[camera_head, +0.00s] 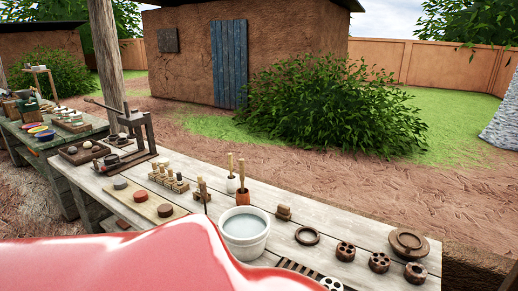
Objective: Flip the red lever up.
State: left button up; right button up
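I see no clearly recognisable red lever. A large glossy red surface (120,265) fills the lower left, very close to the camera. I cannot tell whether it is part of my own arm. It hides the near part of the wooden table (340,235). A brown wooden press (138,130) with a long slanted lever arm (102,105) stands at the table's far left end; it is not red. Neither of my grippers is in view.
A white bucket (244,240) of greyish liquid stands mid-table. Wooden stamps (168,180), an orange pot (243,197) and round brown pieces (408,243) lie around it. Another table (45,140) is at left. A bush (325,110) and mud hut stand behind.

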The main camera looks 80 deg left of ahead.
aim_at(103, 168)
jog(key=u, duration=3.7)
jog(key=i+j+z, duration=0.15)
jog(key=i+j, duration=1.1)
jog(key=i+j+z, duration=0.2)
jog(key=i+j, duration=1.4)
jog(key=i+l, duration=0.3)
jog(key=l, duration=0.2)
